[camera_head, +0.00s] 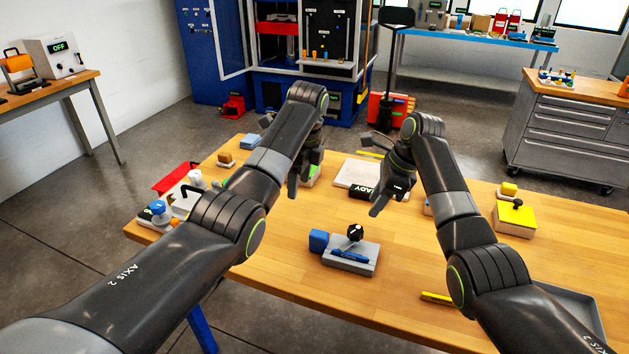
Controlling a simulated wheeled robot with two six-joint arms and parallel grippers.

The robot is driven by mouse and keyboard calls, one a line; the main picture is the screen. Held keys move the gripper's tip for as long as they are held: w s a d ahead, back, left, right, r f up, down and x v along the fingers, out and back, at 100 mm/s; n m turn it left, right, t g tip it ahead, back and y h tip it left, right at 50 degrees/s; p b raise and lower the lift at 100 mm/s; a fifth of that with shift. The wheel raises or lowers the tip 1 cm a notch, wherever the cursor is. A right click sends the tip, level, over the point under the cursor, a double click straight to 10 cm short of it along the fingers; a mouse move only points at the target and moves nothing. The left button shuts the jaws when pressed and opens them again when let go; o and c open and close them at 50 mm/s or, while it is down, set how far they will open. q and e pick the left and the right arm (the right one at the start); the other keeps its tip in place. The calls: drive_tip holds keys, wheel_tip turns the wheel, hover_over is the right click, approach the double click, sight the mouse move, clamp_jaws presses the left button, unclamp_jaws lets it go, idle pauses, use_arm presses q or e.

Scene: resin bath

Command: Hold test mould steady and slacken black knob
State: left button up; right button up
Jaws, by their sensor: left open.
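The test mould (348,262), as I take it, is a grey block on the near middle of the table, with a blue block at its left end and a blue bar along its front. The black knob (355,231) stands up on top of it. My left gripper (298,186) is open and empty, above the table behind and left of the mould. My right gripper (379,203) hangs behind and a little right of the knob, apart from it. Its fingers overlap in this view, so its opening is unclear.
A yellow block (514,220) is at right, a grey tray (573,307) at the near right corner. A red tray (177,178) and small items crowd the left edge. Table around the mould is clear.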

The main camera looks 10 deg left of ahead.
sight(315, 232)
use_arm(q)
drive_tip(key=shift+h, duration=0.6)
drive_tip(key=d+f, duration=0.1)
drive_tip(key=f, duration=0.4)
drive_tip(key=d+f, duration=0.1)
drive_tip(key=f, duration=0.5)
drive_tip(key=d+f, duration=0.1)
drive_tip(key=f, duration=0.5)
drive_tip(key=shift+s+d, duration=0.3)
clamp_jaws()
